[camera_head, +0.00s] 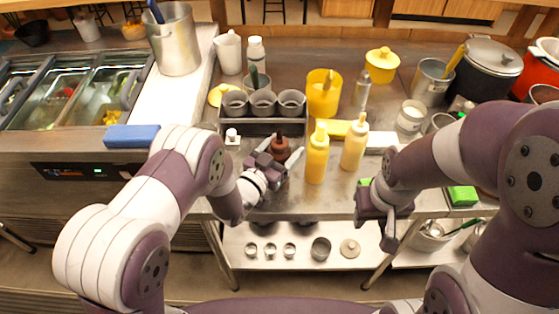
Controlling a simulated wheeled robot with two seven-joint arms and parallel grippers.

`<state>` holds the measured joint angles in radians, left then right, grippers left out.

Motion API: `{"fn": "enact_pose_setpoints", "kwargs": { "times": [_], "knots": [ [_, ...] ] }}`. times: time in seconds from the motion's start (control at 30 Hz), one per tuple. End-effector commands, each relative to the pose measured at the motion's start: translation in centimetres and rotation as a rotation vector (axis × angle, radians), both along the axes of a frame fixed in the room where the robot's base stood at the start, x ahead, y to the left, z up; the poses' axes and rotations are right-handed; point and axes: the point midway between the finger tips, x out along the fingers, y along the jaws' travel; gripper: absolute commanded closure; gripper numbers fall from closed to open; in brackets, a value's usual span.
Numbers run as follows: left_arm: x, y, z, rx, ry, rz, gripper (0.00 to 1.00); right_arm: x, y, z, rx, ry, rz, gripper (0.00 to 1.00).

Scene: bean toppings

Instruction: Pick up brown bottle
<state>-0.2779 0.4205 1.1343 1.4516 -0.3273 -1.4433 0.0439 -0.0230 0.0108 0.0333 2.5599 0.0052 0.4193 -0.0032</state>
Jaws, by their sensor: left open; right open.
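The brown bottle (280,149) stands upright on the steel counter in front of the grey cups, its pointed tip up. My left gripper (278,165) is open at the bottle's near side, with its fingers close around the lower part. The gripper hides the bottle's base, and I cannot tell whether the fingers touch it. My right gripper (384,220) is open and empty near the counter's front edge, well to the right of the bottle.
Two yellow squeeze bottles (317,153) (354,143) stand just right of the brown bottle. A rack of grey cups (263,104) is behind it. A blue sponge (131,136) lies left, a green block (463,195) right. Below is a shelf (270,268) with small metal cups.

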Motion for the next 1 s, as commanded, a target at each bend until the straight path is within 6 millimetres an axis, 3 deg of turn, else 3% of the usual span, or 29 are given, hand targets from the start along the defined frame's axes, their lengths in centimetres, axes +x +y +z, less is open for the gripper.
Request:
{"fn": "enact_pose_setpoints", "kwargs": {
  "times": [0.07,0.17,0.57,1.0],
  "knots": [
    [0.0,0.0,0.0,0.0,0.0,0.0,0.27,0.0,0.0,0.0,0.0,0.0,0.0,0.57],
    [0.0,0.0,0.0,0.0,0.0,0.0,0.49,0.0,0.0,0.0,0.0,0.0,0.0,0.57],
    [0.0,0.0,0.7,0.0,-0.002,0.0,0.49,0.0,0.0,0.0,0.0,0.0,0.0,0.57],
    [0.0,0.0,9.0,-0.001,-0.005,-0.001,0.49,0.0,0.0,-0.1,0.0,0.0,0.0,0.57]
  ]
}}
